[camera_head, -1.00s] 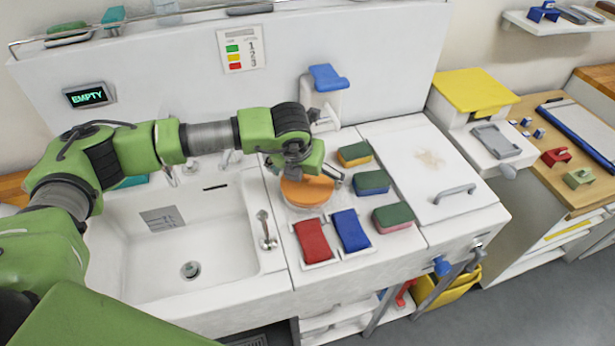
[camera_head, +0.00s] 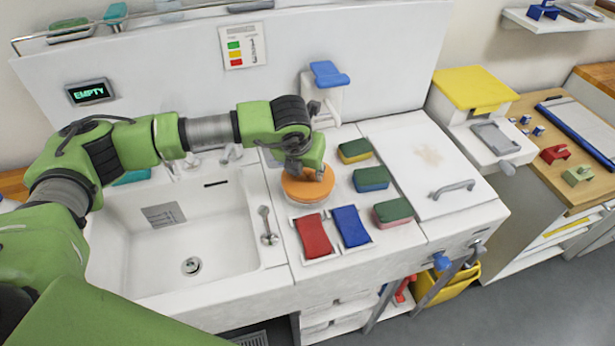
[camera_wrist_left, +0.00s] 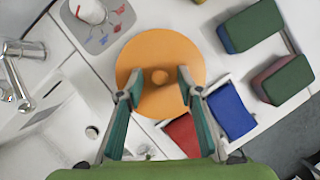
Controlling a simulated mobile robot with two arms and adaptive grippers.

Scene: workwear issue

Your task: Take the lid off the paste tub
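The paste tub is a low whitish round tub (camera_head: 300,201) on the counter right of the sink. Its orange round lid (camera_head: 306,187) with a small central knob (camera_wrist_left: 160,77) sits on it and hides most of it. My left gripper (camera_head: 305,175) is just above the lid. In the left wrist view, its teal fingers (camera_wrist_left: 158,88) are apart, one on each side of the knob, with a visible gap to it. Nothing is held. My right gripper is in neither view.
Red (camera_head: 314,237) and blue (camera_head: 351,227) pads lie in front of the tub. Several sponges (camera_head: 371,179) are to its right. A blue-topped dispenser (camera_head: 328,75) stands behind.

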